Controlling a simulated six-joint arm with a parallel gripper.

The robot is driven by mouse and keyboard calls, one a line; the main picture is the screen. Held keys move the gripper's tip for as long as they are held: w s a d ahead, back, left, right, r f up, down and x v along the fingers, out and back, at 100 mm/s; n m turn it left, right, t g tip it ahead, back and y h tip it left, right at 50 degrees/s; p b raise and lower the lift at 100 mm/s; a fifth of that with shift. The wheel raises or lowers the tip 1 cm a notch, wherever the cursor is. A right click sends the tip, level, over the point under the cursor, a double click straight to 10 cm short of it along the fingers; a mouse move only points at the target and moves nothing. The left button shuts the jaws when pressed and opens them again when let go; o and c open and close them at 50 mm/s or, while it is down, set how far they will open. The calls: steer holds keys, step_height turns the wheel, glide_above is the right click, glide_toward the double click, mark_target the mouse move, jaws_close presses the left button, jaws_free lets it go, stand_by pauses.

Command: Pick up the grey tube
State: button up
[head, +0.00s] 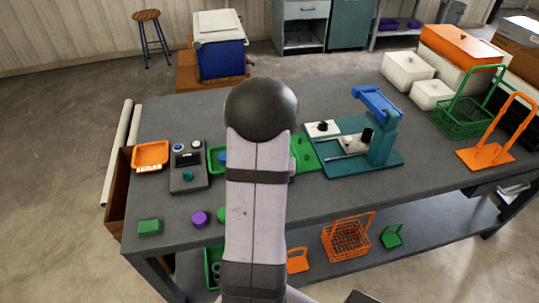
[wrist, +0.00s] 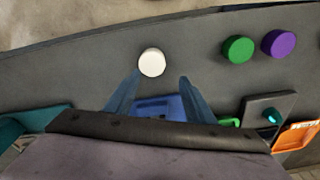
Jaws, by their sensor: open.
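No thing that I can surely name as the grey tube shows. A pale, whitish round thing (wrist: 152,62) stands on the dark grey table in the wrist view, seen from above; its height and whether it is a tube cannot be told. My gripper (wrist: 160,76) is open, its two blue fingers spread with the round thing just beyond and between their tips. I see nothing held, and contact cannot be told. In the head view my arm hides this spot and my gripper.
A green round thing (wrist: 238,49) and a purple one (wrist: 279,43) stand to the right. A blue tray (wrist: 160,106) lies below the fingers. In the head view a teal press-like stand (head: 381,140) and a green basket (head: 465,117) are at right. Pale long rolls (head: 117,150) lean at left.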

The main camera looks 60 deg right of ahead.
steer(key=w+d+r+h, duration=0.1)
steer(key=d, duration=0.1)
steer(key=w+d+r+t+h, duration=0.1)
steer(key=w+d, duration=0.1)
steer(key=d, duration=0.1)
steer(key=w+d+r+n, duration=0.1)
steer(key=w+d+r, duration=0.1)
steer(key=d, duration=0.1)
steer(key=shift+d+h, duration=0.1)
steer(key=shift+h, duration=0.3)
steer(key=shift+d+r+t, duration=0.15)
steer(key=shift+d+t, duration=0.05)
steer(key=shift+t, duration=0.1)
steer(key=shift+p+x, duration=0.4)
steer(key=shift+x, duration=0.75)
steer(key=shift+w+p+x, duration=0.1)
steer(key=shift+p+x, duration=0.6)
steer(key=shift+x, duration=0.6)
steer(key=shift+w+p+x, duration=0.15)
steer(key=shift+p+x, duration=0.5)
steer(key=shift+x, duration=0.6)
steer(key=shift+r, duration=0.1)
steer(key=shift+d, duration=0.1)
jaws_close()
steer(key=shift+r, duration=0.15)
